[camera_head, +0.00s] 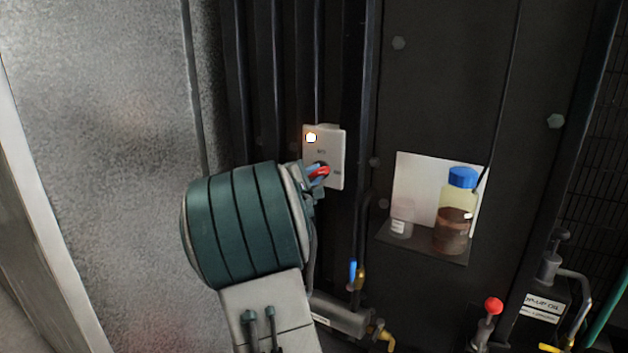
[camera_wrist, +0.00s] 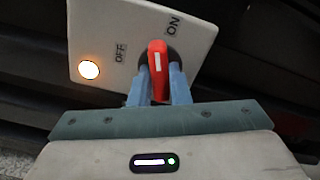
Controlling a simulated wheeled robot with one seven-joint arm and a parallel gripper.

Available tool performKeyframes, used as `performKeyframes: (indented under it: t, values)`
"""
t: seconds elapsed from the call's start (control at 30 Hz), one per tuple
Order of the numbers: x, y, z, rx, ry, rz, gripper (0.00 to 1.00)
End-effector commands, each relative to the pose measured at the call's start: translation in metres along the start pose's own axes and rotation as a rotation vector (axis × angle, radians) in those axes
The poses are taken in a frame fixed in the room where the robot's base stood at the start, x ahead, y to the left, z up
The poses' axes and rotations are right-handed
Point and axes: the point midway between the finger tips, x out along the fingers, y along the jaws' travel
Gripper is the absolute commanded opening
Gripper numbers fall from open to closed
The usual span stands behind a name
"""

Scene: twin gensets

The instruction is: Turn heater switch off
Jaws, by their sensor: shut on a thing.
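The heater switch is a red knob (camera_wrist: 158,68) with a white mark, on a dark round base in a pale plate (camera_wrist: 105,28). The plate carries an OFF label (camera_wrist: 120,52) and an ON label (camera_wrist: 173,25). The lamp (camera_wrist: 89,69) on the plate is lit. My gripper (camera_wrist: 161,78) is shut on the knob, one blue finger on each side. In the head view the plate (camera_head: 338,150), lamp (camera_head: 311,137), red knob (camera_head: 320,171) and gripper (camera_head: 316,174) also show. I cannot tell exactly which label the knob points at.
Dark vertical ribs (camera_head: 268,80) surround the plate. To the right, a shelf (camera_head: 400,242) holds a blue-capped bottle (camera_head: 452,225) and a small white-labelled jar (camera_head: 401,220). Lower down are a blue-handled valve (camera_head: 352,273) and a red-topped lever (camera_head: 492,306). A grey panel (camera_head: 100,130) stands at the left.

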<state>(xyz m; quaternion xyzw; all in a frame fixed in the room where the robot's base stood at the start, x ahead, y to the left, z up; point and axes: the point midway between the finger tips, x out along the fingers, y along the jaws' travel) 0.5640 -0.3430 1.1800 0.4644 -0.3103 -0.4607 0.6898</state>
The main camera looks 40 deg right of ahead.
Motion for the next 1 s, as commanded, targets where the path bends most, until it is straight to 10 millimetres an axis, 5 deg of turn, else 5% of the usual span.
performKeyframes:
  t: [1.0]
  values:
    - [0.0001,0.0011,0.0006,-0.947,0.0,-0.001,0.0]
